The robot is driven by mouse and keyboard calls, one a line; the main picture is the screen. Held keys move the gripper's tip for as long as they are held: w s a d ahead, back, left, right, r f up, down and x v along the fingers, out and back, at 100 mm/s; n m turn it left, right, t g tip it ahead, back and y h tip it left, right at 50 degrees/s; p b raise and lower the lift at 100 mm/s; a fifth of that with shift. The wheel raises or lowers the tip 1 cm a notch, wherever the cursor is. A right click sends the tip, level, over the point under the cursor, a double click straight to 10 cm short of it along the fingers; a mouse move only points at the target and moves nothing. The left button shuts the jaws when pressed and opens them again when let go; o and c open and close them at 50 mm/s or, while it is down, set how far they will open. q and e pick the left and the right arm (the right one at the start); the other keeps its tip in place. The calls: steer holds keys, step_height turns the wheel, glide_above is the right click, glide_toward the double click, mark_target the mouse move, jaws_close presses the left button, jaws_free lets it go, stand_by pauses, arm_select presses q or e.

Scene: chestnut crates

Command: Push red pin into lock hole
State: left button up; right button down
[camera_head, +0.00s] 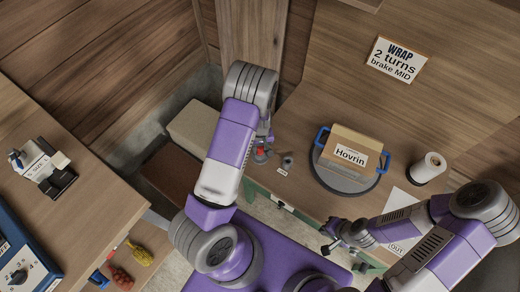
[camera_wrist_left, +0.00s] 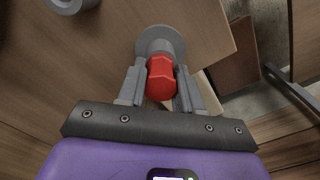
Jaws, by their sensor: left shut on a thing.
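The red pin (camera_wrist_left: 161,78) sits between the fingers of my left gripper (camera_wrist_left: 160,88) in the left wrist view, and the gripper is shut on it. A round grey fitting (camera_wrist_left: 160,38) is at the pin's far end; I cannot tell how deep the pin sits in it. In the head view the red pin (camera_head: 260,150) shows small beside my left gripper (camera_head: 263,143), near the table's left edge, partly hidden by the wrist. My right gripper (camera_head: 327,238) looks open and empty over the table's front edge.
A small grey post (camera_head: 288,160) with a tag (camera_head: 282,171) stands right of the pin. A blue-handled turntable (camera_head: 345,187) carries a box labelled Hovrin (camera_head: 350,155). A white roll (camera_head: 428,168) stands further right. A separate left bench (camera_head: 100,200) holds a label device (camera_head: 42,165).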

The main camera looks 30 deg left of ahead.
arm_select(q)
step_height(320, 180, up, 9)
steer(key=p, duration=0.3)
steer(key=shift+r, duration=0.55)
